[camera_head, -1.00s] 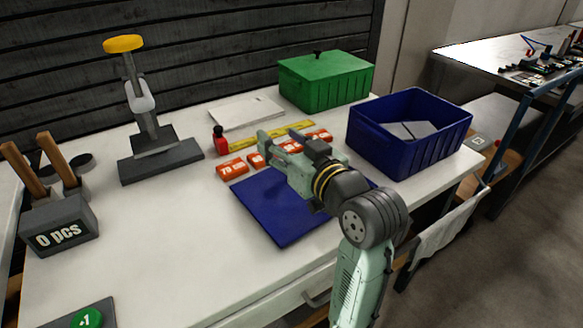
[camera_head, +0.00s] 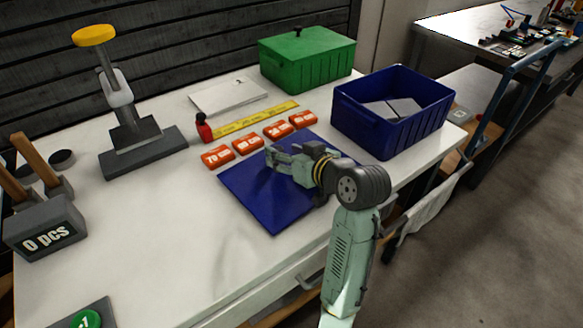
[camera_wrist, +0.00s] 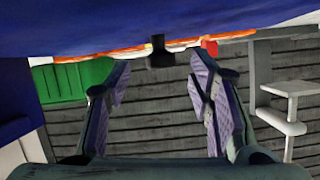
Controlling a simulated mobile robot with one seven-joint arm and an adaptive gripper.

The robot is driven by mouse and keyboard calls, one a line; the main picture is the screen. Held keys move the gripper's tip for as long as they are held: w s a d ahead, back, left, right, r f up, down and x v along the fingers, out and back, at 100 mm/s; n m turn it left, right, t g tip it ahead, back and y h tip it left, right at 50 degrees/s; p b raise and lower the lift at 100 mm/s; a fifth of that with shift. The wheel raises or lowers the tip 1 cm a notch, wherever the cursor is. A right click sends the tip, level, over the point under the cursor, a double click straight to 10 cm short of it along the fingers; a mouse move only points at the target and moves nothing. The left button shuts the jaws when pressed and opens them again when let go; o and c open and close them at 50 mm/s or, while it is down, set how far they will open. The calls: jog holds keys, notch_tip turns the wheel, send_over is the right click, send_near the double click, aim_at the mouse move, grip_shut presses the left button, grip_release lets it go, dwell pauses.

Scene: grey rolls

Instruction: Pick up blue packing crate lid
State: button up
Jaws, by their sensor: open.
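The blue packing crate lid (camera_head: 262,205) lies flat on the white table in the head view, partly hidden under my arm. In the wrist view, which looks upside down, the lid (camera_wrist: 150,22) fills the top. A black knob (camera_wrist: 158,50) stands out from it. My gripper (camera_head: 272,156) is low over the lid. In the wrist view my gripper's fingers (camera_wrist: 158,66) are spread, with the knob showing between their tips. Nothing is held, and I cannot tell whether the fingers touch the knob.
The open blue crate (camera_head: 390,125), with grey pieces inside, stands right of the lid. Several orange blocks (camera_head: 248,145) and a yellow ruler (camera_head: 250,120) lie behind it. A green lidded crate (camera_head: 306,62) stands at the back.

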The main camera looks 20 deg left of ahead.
jog(key=shift+x, duration=1)
grip_shut()
